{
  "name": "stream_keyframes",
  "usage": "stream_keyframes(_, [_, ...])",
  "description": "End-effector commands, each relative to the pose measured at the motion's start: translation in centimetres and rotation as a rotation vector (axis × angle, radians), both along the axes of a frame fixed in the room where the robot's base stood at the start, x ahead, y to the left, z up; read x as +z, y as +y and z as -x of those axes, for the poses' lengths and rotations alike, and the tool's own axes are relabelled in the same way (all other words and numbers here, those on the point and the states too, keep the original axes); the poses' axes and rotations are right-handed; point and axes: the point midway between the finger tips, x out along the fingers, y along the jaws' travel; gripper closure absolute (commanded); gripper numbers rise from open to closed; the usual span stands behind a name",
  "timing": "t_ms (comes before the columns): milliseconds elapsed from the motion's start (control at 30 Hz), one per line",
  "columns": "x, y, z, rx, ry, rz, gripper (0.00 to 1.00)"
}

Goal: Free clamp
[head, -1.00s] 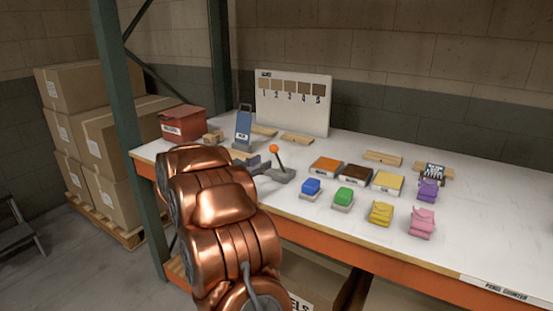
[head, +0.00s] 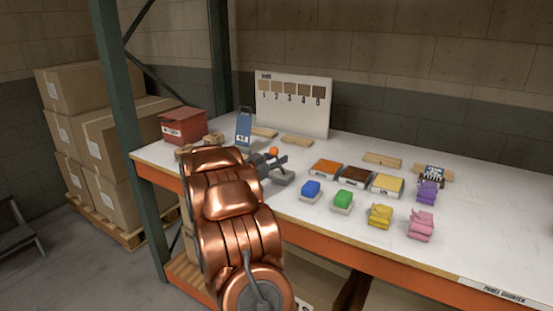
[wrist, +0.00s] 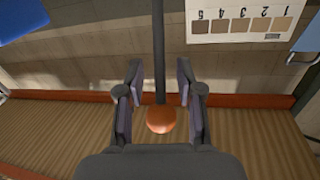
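The clamp (head: 281,177) is a grey toggle device on the white counter, with an orange ball knob (head: 273,153) on its lever. In the wrist view the knob (wrist: 161,118) lies between the two fingers of my gripper (wrist: 160,95), on a dark rod (wrist: 159,50). A gap shows on each side of the knob, so my gripper is open around it. In the head view my gripper (head: 271,161) is at the knob and hides most of the lever. My copper arm covers the counter's near left part.
A blue stand (head: 244,128) and red box (head: 183,125) are behind my arm. Coloured blocks and trays, including a blue block (head: 311,187), stand to the right. A numbered swatch board (head: 292,106) is behind. A green rack post (head: 126,130) rises at left.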

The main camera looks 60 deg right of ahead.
Motion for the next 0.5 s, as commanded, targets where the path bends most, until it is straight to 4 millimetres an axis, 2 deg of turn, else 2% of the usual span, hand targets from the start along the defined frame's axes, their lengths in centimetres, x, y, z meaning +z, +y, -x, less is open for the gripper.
stream_keyframes(167, [0.02,0.01,0.00,0.000,0.000,0.000,0.66])
stream_keyframes(500, [0.05,0.02,-0.01,0.000,-0.001,0.001,1.00])
